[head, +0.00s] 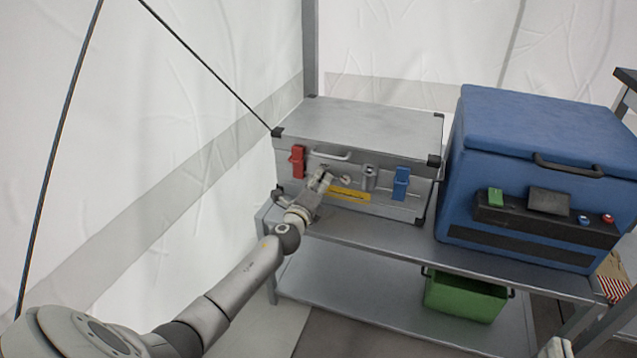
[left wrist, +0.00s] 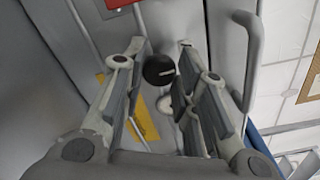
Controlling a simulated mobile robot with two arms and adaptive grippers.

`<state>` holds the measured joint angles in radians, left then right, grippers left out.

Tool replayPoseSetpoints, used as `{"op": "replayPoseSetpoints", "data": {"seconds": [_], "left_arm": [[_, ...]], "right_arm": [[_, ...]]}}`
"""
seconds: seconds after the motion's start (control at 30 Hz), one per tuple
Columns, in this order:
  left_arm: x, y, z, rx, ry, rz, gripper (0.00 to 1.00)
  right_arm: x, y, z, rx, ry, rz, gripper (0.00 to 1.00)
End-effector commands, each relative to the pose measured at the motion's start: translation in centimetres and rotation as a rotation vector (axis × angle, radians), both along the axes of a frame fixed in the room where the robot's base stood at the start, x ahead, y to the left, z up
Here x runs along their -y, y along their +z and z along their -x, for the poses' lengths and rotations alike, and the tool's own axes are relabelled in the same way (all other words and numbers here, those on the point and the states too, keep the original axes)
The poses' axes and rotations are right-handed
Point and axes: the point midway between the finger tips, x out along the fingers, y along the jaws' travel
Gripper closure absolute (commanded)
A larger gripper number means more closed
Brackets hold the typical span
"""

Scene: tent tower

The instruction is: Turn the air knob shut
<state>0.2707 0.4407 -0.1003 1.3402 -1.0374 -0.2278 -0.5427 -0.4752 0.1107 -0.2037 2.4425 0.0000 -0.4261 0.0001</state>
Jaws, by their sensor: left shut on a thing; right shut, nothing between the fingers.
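The air knob (left wrist: 158,70) is a round black knob with a short white mark, on the front of the silver case (head: 385,127). In the left wrist view it sits between the two fingertips of my left gripper (left wrist: 163,50), which is shut on it. In the head view my left gripper (head: 324,176) reaches the case front left of its middle and mostly hides the knob. A pale part of my right gripper (head: 556,348) shows at the bottom edge, away from the case; its fingers are barely in view.
The case has a red latch (head: 297,161), a blue latch (head: 400,183), a handle and a yellow label (head: 350,195). It stands on a grey shelf (head: 400,240) beside a blue cooler (head: 540,125). A green crate (head: 463,297) is below. A dark cord runs to the case's corner.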

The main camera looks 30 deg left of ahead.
Motion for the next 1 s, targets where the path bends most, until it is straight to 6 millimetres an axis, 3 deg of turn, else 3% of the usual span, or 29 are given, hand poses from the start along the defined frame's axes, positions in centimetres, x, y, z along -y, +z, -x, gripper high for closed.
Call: {"op": "replayPoseSetpoints", "data": {"seconds": [0.73,0.77,0.9,1.0], "left_arm": [[0.2,-0.17,0.0,-0.022,-0.004,-0.079,0.96],[0.2,-0.19,0.0,-0.022,-0.004,-0.079,0.69],[0.14,-0.13,0.0,-0.021,-0.002,-0.078,0.51],[0.1,-0.09,0.0,-0.021,-0.001,-0.078,0.51]], "right_arm": [[0.13,-0.36,0.05,-0.018,-0.002,0.005,1.0],[0.12,-0.33,0.04,-0.017,-0.002,0.005,1.0],[0.1,-0.13,-0.06,-0.012,-0.002,0.005,1.0],[0.08,0.01,-0.12,-0.008,-0.001,0.005,1.0]]}}
